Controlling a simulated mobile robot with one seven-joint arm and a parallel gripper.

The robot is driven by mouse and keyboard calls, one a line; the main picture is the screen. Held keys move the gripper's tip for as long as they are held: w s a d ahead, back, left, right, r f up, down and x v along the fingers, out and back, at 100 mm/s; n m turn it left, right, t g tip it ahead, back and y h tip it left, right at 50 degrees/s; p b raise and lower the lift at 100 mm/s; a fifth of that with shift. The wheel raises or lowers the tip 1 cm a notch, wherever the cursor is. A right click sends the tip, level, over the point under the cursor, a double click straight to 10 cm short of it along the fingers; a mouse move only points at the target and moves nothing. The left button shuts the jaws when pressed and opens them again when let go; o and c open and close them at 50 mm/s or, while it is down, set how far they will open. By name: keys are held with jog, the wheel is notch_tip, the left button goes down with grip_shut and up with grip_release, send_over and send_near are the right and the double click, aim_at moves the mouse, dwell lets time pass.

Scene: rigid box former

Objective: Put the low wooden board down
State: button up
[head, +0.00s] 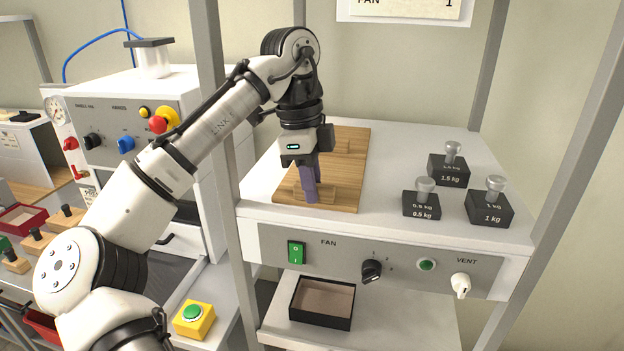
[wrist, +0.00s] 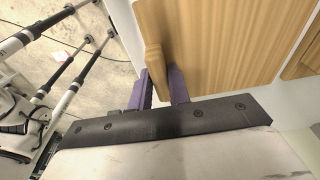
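The low wooden board (head: 343,183) is flat and level at the left of the white top of the fan cabinet (head: 400,145). A bar-like handle stands near its front edge, and another wooden bar shows farther back. I cannot tell whether the board's underside touches the top. My gripper (head: 308,190) points down at the front handle. In the wrist view, its purple fingers (wrist: 163,88) are on both sides of the handle (wrist: 154,60), closed on it. The board (wrist: 215,35) fills the upper right there. My gripper hides part of the board in the head view.
Several black weights stand at the right of the cabinet top: 1.5 kg (head: 449,172), 0.5 kg (head: 421,205) and 1 kg (head: 489,208). Grey frame posts (head: 213,90) rise beside the cabinet. An open black box (head: 322,302) sits on the shelf below. The top's middle is clear.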

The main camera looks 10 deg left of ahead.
jog(key=o, duration=0.4)
jog(key=shift+a+r, duration=0.2)
jog(key=shift+r, duration=1.1)
jog(key=shift+a+r, duration=0.15)
jog(key=shift+r, duration=1.15)
jog(key=shift+a+r, duration=0.2)
jog(key=shift+r, duration=1.1)
